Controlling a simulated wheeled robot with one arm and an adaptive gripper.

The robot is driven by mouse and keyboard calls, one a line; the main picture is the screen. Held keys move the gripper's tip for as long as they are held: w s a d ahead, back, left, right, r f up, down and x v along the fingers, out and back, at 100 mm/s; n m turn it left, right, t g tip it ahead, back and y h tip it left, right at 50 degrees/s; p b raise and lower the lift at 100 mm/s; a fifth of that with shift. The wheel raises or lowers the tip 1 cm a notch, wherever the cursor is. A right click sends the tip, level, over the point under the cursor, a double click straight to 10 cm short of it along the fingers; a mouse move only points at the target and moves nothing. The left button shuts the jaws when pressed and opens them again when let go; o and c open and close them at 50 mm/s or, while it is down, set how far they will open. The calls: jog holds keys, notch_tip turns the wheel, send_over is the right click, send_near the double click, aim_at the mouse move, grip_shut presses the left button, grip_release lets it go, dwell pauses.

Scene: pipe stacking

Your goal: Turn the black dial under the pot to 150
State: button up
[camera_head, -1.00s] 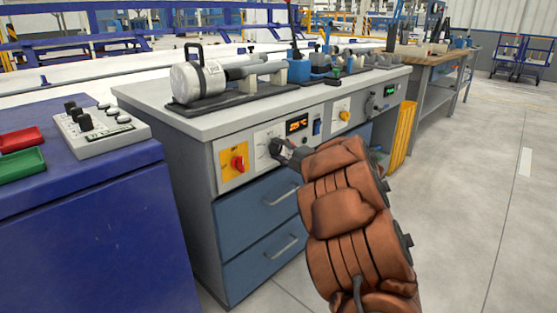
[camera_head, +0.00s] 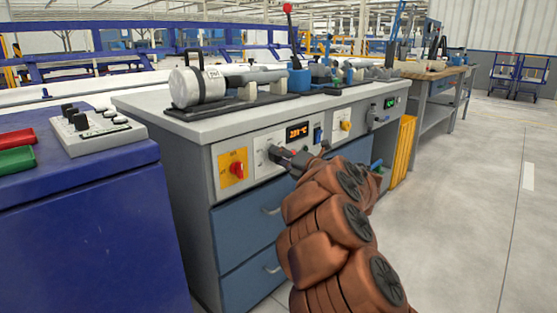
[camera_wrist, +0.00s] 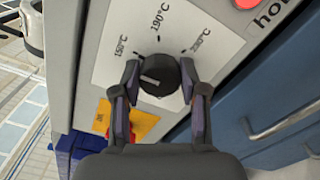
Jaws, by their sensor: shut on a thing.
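The black dial (camera_wrist: 168,78) sits on a white plate (camera_wrist: 112,64) printed with 150, 190 and 230 °C. Its white mark points to the left in the wrist view, on the 150 side of the scale. My gripper (camera_wrist: 159,73) is shut on the dial, with one finger on each side. In the head view my gripper (camera_head: 292,157) reaches the white plate on the bench front, and mostly hides the dial. A lit orange display (camera_head: 297,132) is above right of it; its digits are too small to read surely.
A red switch on a yellow plate (camera_head: 232,167) is left of the dial. A blue switch and a yellow knob (camera_head: 345,126) are to the right. Blue drawers (camera_head: 245,233) lie below.

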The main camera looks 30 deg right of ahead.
jog(key=shift+f, duration=0.1)
jog(key=o, duration=1.1)
jog(key=v, duration=1.2)
